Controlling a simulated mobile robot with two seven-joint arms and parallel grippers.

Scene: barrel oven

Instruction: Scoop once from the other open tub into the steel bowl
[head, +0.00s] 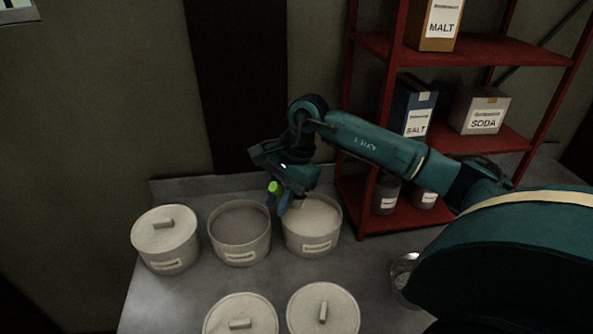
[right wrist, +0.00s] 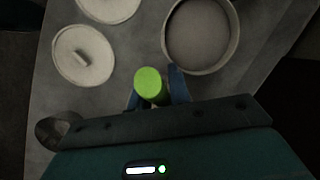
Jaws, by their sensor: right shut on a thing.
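My right gripper (head: 279,196) is shut on the green handle (head: 273,187) of a scoop, above the rims of the two open tubs. The handle also shows between the blue fingers in the right wrist view (right wrist: 149,82). The scoop's head is not clearly seen. One open tub (head: 240,255) has grey contents; the other (head: 311,246), to its right, has paler contents and lies partly behind the gripper. An open tub (right wrist: 234,45) shows in the right wrist view. The steel bowl (head: 400,272) is mostly hidden behind my right arm. My left gripper is not in view.
A lidded tub (head: 166,250) stands left of the open ones. A red shelf (head: 455,47) with boxes and jars stands behind my right arm. The counter (head: 180,300) is bare at front left.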

